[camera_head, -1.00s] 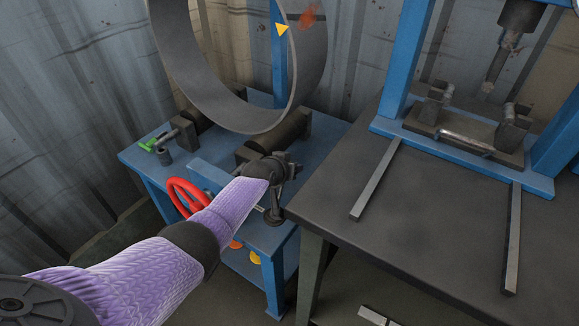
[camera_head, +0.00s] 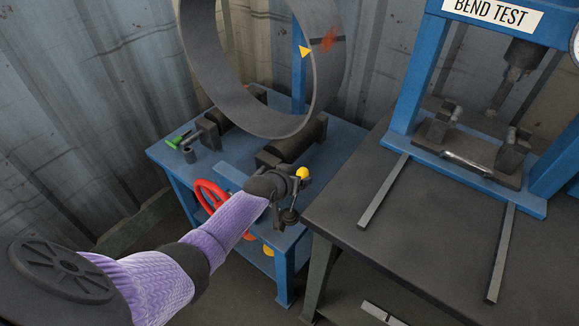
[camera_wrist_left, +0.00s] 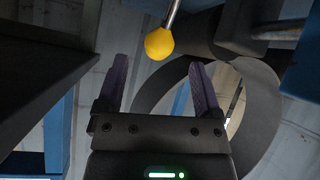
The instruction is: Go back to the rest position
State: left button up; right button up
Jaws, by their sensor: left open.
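My left gripper (camera_head: 287,200) is at the front right corner of the blue machine stand (camera_head: 215,172), with my purple-sleeved arm reaching in from the lower left. The left wrist view shows its two fingers (camera_wrist_left: 160,75) spread apart with nothing between them. A yellow ball knob (camera_head: 302,172) on a lever is just beyond the gripper. In the wrist view the knob (camera_wrist_left: 159,43) hangs past the fingertips, apart from them. A large grey metal ring (camera_head: 225,90) stands upright on the machine's dark rollers (camera_head: 292,140). My right gripper is not in view.
A red handwheel (camera_head: 210,196) is on the stand's front, close to my left forearm. A green-handled part (camera_head: 178,140) is at its left. A dark workbench (camera_head: 400,235) with a blue press (camera_head: 412,75) stands to the right. Corrugated metal walls (camera_head: 80,90) close off the back and left.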

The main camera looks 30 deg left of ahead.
pick_arm(q)
jog(key=s+d+f+m+g, duration=0.1)
jog(key=s+d+f+g, duration=0.15)
jog(key=s+f, duration=0.65)
jog(key=s+d+f+m+g, duration=0.1)
jog(key=s+f+g, duration=0.2)
jog(key=s+f, duration=0.65)
jog(key=s+d+f+m+g, duration=0.1)
jog(key=s+d+f+g, duration=0.1)
jog(key=s, duration=1.2)
jog(key=s+d+f+m+g, duration=0.2)
jog(key=s+g, duration=0.1)
jog(key=s, duration=1.2)
jog(key=shift+s+d, duration=0.15)
jog(key=shift+s, duration=0.05)
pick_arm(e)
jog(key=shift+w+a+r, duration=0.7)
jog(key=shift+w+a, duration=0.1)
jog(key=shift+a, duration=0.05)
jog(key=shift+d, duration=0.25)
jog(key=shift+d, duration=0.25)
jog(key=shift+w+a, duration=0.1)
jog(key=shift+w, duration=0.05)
